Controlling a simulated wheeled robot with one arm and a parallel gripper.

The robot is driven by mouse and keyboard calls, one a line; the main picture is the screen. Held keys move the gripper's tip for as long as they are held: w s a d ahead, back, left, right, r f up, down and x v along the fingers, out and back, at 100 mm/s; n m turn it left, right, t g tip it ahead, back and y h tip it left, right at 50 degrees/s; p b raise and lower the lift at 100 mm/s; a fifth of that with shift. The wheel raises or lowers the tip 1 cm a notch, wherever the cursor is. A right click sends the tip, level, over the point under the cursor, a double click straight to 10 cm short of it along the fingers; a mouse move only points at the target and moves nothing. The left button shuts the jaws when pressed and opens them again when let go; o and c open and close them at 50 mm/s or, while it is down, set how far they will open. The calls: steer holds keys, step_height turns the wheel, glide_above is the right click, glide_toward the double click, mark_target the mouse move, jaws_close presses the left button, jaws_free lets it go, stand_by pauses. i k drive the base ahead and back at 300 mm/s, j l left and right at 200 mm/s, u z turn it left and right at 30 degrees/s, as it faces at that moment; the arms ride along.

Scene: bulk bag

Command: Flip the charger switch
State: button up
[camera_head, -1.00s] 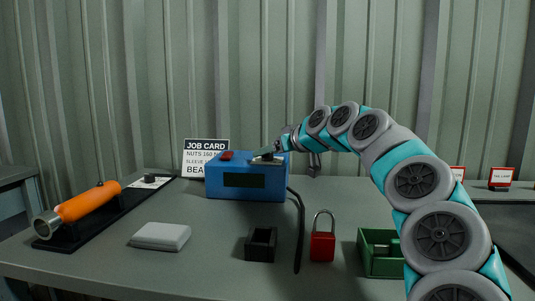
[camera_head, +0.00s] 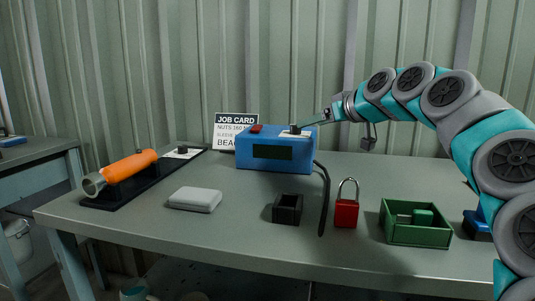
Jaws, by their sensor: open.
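The blue charger (camera_head: 276,155) stands on the workbench with a dark display on its front and a black cable at its right side. On its top are a red switch-like part (camera_head: 257,128) at the left and a black knob (camera_head: 294,129) on a pale plate at the right. My gripper (camera_head: 312,121) is just above the charger's top right, beside the black knob. It is seen side-on and holds nothing that I can see. I cannot tell whether it touches the knob.
On the workbench (camera_head: 250,219) stand an orange cylinder tool (camera_head: 128,167) on a black base, a white box (camera_head: 195,199), a black open holder (camera_head: 288,209), a red padlock (camera_head: 346,213) and a green tray (camera_head: 416,236). A job card (camera_head: 236,119) stands behind the charger. A corrugated wall closes the back.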

mark_target(256, 129)
steer(key=k, duration=0.9)
